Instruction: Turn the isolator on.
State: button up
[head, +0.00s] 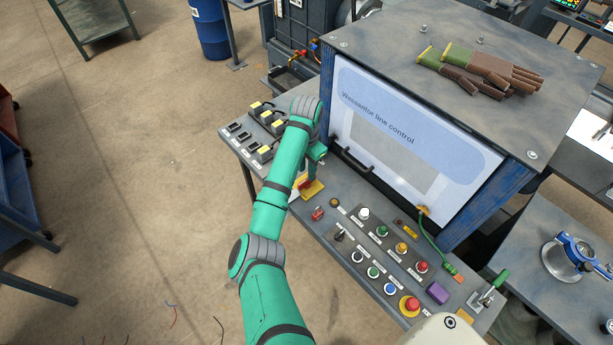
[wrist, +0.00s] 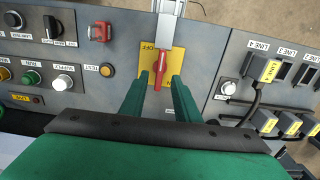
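The isolator is a red handle (wrist: 160,70) on a yellow plate (wrist: 149,56) set in the grey control panel. The wrist view shows the word OFF on the plate's left side; the handle lies nearly upright in that picture. Part of the plate's lower right is behind a finger. My gripper (wrist: 161,76) is open, with one green finger on each side of the handle and a small gap visible to both. In the head view the yellow plate (head: 313,189) shows beside my gripper (head: 312,172), and the arm partly covers the isolator.
A red switch (wrist: 100,32) and an amber TEST button (wrist: 106,70) sit left of the isolator in the wrist view. Yellow-tagged line plugs (wrist: 264,69) sit to the right. The monitor (head: 405,130) stands behind the panel, with gloves (head: 480,68) on top of its cabinet.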

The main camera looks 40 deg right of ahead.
jog(key=shift+f, duration=2.2)
grip_shut()
